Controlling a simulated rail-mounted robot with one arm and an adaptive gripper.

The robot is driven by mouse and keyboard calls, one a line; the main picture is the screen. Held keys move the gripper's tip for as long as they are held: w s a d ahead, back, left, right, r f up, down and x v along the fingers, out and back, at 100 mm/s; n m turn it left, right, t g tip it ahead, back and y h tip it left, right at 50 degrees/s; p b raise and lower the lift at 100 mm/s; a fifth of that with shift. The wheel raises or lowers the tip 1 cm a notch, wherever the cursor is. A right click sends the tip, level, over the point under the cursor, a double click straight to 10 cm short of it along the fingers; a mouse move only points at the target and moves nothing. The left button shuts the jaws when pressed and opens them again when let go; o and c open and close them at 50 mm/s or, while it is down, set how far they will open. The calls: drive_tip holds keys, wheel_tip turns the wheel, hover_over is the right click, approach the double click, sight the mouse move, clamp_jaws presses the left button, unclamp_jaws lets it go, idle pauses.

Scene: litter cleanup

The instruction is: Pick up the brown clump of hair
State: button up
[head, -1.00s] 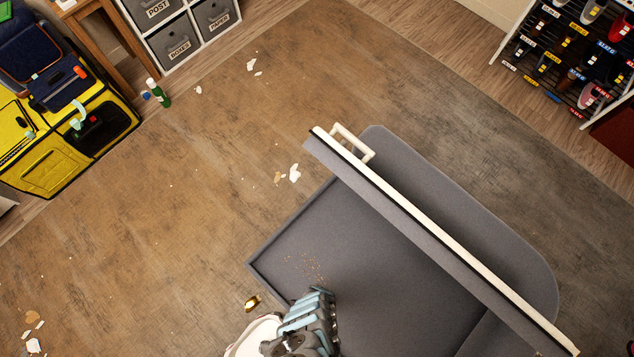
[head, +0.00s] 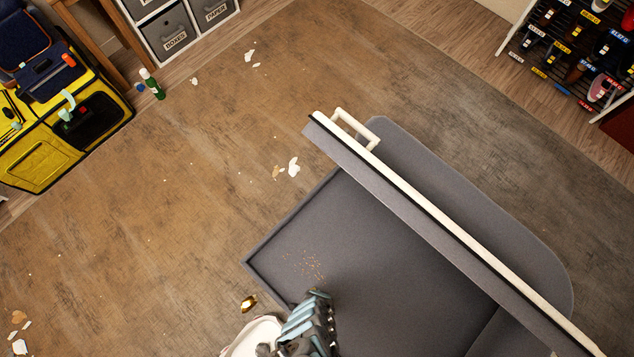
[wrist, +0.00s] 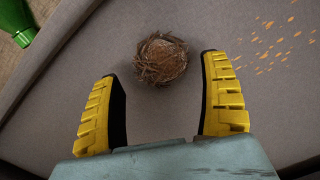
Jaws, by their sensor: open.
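A brown clump of hair (wrist: 161,59) lies on a grey padded surface (wrist: 205,25) in the wrist view. It looks like a small round tangle with loose strands. My gripper (wrist: 165,88) is open, with its two yellow ridged fingers spread wide. The clump sits just beyond the fingertips, roughly centred between them, and the fingers do not touch it. In the head view my gripper is over the near left part of the grey surface (head: 380,265), its fingertips not clearly seen. The clump is not visible there.
Orange crumbs (wrist: 280,42) lie right of the clump on the grey surface. A green bottle (wrist: 14,22) is past its raised edge at left. In the head view a white-topped rail (head: 440,215) crosses the grey piece. White scraps (head: 293,167) and a gold item (head: 249,302) lie on the floor.

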drive_tip(key=shift+f+b, duration=0.85)
drive_tip(key=shift+f, duration=0.35)
drive_tip(key=c, duration=0.9)
drive_tip(key=shift+o, duration=0.2)
